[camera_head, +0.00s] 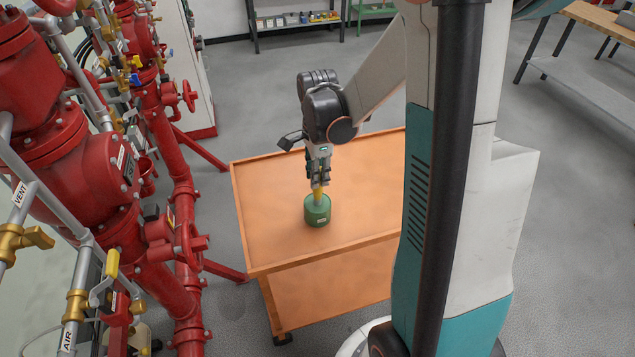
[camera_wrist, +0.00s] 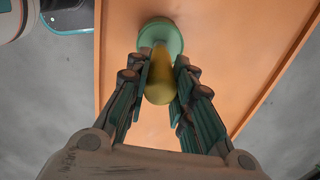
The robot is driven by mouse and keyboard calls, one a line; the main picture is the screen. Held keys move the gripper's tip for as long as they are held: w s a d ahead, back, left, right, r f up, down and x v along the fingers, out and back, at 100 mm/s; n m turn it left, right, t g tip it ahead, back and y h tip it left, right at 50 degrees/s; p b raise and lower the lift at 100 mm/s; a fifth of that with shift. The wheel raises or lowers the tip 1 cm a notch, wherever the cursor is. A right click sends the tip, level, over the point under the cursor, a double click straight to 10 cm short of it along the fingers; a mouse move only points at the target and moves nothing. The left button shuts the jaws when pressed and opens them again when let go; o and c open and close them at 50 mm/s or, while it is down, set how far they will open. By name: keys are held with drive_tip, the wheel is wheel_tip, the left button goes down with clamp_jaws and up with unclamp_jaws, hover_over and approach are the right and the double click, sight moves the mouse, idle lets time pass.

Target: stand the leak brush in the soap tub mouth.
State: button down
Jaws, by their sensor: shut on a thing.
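The leak brush (camera_head: 319,192), with a yellow handle, is held upright between the fingers of my gripper (camera_head: 319,180). The soap tub (camera_head: 317,213) is a squat green pot with a small pale label, standing on the orange cart top. My gripper is directly above the tub, and the brush's lower end meets the tub's mouth. In the wrist view the yellow handle (camera_wrist: 158,82) lies between the fingers (camera_wrist: 162,66), and the green tub (camera_wrist: 161,34) is just beyond it. The brush's bristles are hidden, and I cannot tell how deep they reach.
The orange cart (camera_head: 375,190) has a raised rim, and its top is otherwise clear. Red valve pipes (camera_head: 170,190) with brass and blue-handled valves stand along the left. A shelf (camera_head: 295,22) and a wooden bench (camera_head: 600,20) stand farther back.

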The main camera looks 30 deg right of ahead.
drive_tip(key=shift+f+b, duration=0.3)
drive_tip(key=shift+f, duration=1.2)
drive_tip(key=c, duration=1.4)
unclamp_jaws()
wheel_tip(320, 180, up, 12)
drive_tip(key=p, duration=0.3)
